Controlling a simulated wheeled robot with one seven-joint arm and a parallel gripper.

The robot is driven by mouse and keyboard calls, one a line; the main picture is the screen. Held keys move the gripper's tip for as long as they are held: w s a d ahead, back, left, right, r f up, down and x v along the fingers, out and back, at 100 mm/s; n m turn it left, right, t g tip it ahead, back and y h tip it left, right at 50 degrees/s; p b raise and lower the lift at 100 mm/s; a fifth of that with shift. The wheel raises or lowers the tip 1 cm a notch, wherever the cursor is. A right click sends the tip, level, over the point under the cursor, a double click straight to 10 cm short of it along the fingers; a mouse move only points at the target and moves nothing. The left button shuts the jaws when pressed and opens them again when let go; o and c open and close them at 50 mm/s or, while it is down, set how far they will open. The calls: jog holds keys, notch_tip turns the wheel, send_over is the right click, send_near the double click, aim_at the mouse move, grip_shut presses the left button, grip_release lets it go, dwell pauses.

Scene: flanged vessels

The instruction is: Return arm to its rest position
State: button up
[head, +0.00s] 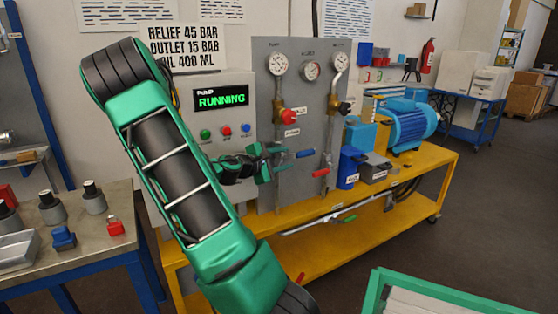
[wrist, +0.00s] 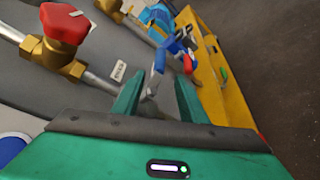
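My green arm stretches across the left half of the head view in front of the pump panel. My gripper (head: 280,160) is at the arm's far end, in front of the grey gauge panel (head: 262,80), below and left of the red valve knob (head: 290,117). In the wrist view my gripper (wrist: 159,76) has its two green fingers spread apart. A grey metal piece shows between them; I cannot tell its depth, and nothing looks clamped. The red knob on its brass valve (wrist: 65,25) is at the upper left there, apart from the fingers.
The yellow bench (head: 300,262) carries the panel, a blue motor (head: 410,125) and blue containers (head: 349,166). The pump box display (head: 221,98) reads RUNNING. A worktable (head: 100,238) with small parts stands left. A green-edged tray (head: 440,290) is at front right. Floor at right is clear.

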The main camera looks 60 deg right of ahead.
dwell(0.3)
jog(key=s+a+f+m+t+y, duration=0.1)
jog(key=a+f+m+y, duration=0.25)
jog(key=a, duration=0.45)
jog(key=s+a+f+m+t+y, duration=0.1)
jog(key=a+f+m+y, duration=0.3)
jog(key=a, duration=0.4)
jog(key=s+a+r+y, duration=0.2)
jog(key=a, duration=0.6)
jog(key=s+a+r+m+t+y, duration=0.1)
jog(key=a+r+y, duration=0.1)
jog(key=a, duration=0.7)
jog(key=s+a+r+m+t+y, duration=0.1)
jog(key=a+y, duration=0.3)
jog(key=a, duration=0.4)
jog(key=shift+s+a+r, duration=0.25)
jog(key=shift+s+r, duration=0.15)
jog(key=shift+s, duration=0.45)
jog(key=shift+c, duration=1)
jog(key=shift+d, duration=0.1)
